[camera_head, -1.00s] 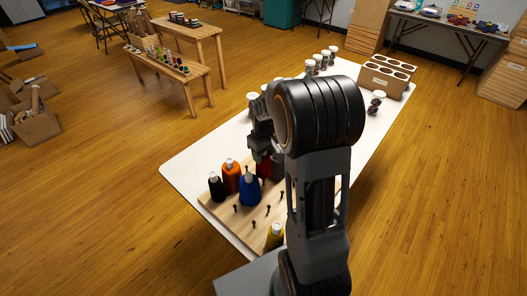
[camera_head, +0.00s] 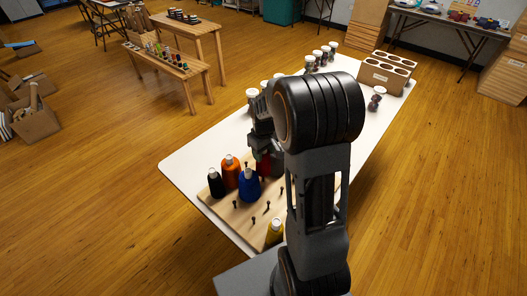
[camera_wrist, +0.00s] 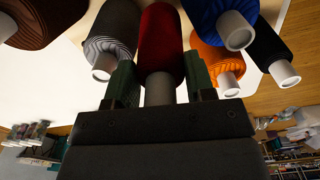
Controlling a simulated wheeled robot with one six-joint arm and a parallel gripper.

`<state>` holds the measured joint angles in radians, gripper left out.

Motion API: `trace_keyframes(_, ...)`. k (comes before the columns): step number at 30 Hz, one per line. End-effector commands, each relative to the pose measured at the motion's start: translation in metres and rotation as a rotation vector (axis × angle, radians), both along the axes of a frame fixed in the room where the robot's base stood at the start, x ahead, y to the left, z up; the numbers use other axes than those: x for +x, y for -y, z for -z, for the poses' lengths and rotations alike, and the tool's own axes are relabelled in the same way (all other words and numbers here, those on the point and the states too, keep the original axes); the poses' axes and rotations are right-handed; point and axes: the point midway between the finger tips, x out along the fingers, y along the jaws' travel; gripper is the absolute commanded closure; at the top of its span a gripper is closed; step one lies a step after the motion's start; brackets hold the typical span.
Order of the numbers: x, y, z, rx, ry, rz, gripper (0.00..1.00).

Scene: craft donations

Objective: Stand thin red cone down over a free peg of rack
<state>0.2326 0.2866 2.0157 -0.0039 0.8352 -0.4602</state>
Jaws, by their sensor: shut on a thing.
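My gripper (camera_wrist: 160,87) is shut on the thin red cone (camera_wrist: 161,48), with a green finger on each side of its pale tip in the wrist view. In the head view the red cone (camera_head: 264,167) shows only partly, under my gripper (camera_head: 262,152) and behind the blue cone. The wooden rack (camera_head: 228,217) lies on the white table, with several bare pegs (camera_head: 253,220) in its front part. I cannot tell whether the red cone's base touches the rack or hangs above it.
Black (camera_head: 216,184), orange (camera_head: 230,173) and blue (camera_head: 248,187) cones stand left of the gripper; a yellow one (camera_head: 275,232) stands in front. Grey (camera_wrist: 112,35) and brown (camera_wrist: 42,20) cones are close by in the wrist view. Jars and a holed box (camera_head: 385,76) stand farther back.

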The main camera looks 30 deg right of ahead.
Motion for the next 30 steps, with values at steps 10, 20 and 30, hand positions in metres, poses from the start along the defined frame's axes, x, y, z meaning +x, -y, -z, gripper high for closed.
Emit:
trace_keyframes(10,0.000,0.000,0.011,0.000,0.000,0.000,0.87)
trace_keyframes(20,0.000,0.000,0.028,0.000,0.000,0.000,0.87)
trace_keyframes(30,0.000,0.000,0.050,0.000,-0.001,0.000,0.87)
